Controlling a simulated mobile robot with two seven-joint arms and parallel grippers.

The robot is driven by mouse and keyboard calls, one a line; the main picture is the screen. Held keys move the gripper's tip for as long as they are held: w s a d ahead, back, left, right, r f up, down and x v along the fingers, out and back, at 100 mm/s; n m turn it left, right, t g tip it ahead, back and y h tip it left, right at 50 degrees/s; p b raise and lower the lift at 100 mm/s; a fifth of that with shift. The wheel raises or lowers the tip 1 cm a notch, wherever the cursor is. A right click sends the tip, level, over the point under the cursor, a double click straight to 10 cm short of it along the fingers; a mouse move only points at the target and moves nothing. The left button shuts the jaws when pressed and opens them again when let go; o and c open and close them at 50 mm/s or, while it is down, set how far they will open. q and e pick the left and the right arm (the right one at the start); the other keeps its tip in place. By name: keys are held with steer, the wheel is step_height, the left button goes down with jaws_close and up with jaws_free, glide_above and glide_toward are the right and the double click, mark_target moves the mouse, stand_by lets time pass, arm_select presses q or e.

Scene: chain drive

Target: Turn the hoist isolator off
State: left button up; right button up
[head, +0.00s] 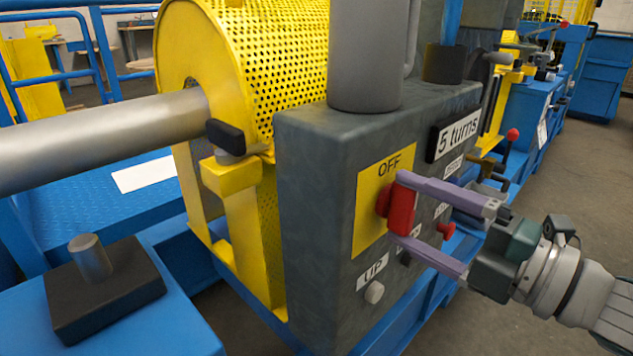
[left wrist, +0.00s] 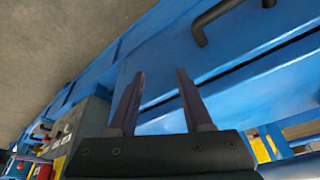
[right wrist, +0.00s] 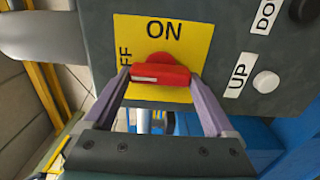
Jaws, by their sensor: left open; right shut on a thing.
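The hoist isolator is a red handle (head: 402,207) on a yellow plate (head: 369,232) on the dark grey box. In the head view its bar stands roughly upright, below the word OFF. In the right wrist view the handle (right wrist: 160,75) lies crosswise, in line with the partly hidden OFF at left, and ON reads above it. My right gripper (head: 400,212) is shut on the handle, one finger at each end of the bar. My left gripper is outside the head view; in the left wrist view it is open and empty (left wrist: 155,85).
A white UP button (head: 375,292) sits below the plate, and a red knob (head: 446,231) to its right. A "5 turns" label (head: 458,136) is above. A perforated yellow guard (head: 250,60) and a thick shaft (head: 90,140) stand left. Grey floor is clear at lower right.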

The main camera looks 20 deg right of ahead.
stand_by(0.4)
steer(key=o, duration=1.1)
steer(key=shift+c, duration=0.2)
steer(key=p+v, duration=0.1)
steer(key=v, duration=0.9)
